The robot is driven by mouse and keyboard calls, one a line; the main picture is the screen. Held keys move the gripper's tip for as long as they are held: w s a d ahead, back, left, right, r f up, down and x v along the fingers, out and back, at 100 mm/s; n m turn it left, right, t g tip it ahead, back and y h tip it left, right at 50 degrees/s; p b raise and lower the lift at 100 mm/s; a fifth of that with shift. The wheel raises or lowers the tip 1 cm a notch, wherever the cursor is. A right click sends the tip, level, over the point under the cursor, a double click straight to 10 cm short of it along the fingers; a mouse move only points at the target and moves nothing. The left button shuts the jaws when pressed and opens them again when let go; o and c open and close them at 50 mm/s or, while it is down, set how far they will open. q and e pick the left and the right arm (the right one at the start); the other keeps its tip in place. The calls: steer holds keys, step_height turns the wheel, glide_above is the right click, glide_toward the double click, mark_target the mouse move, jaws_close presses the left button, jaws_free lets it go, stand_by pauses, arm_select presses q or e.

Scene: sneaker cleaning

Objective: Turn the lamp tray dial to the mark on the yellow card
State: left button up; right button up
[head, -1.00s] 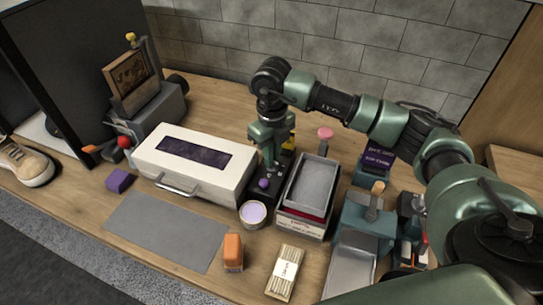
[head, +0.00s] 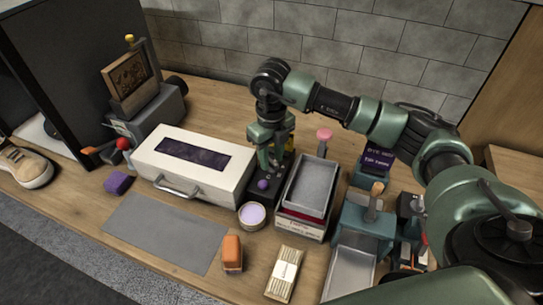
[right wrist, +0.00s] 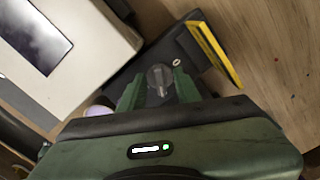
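The lamp tray is a white box (head: 215,180) with a dark window and front handle; part of it shows in the right wrist view (right wrist: 75,55). Beside it on the right is a black unit (head: 257,195) carrying a small dark dial (right wrist: 159,80). A yellow card (right wrist: 214,55) stands at the unit's edge, right of the dial; its mark is not readable. My right gripper (head: 270,158) points down over the unit. Its fingers (right wrist: 159,92) are apart, one on each side of the dial; whether they touch it I cannot tell. My left gripper is out of view.
A purple knob (head: 263,184) is on the unit's front. A lilac tub (head: 252,215) and a grey tray (head: 310,187) stand close by. A sneaker (head: 25,168) is far left.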

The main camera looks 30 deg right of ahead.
mark_target(272, 161)
steer(key=shift+r+b, duration=0.7)
steer(key=shift+r, duration=3.2)
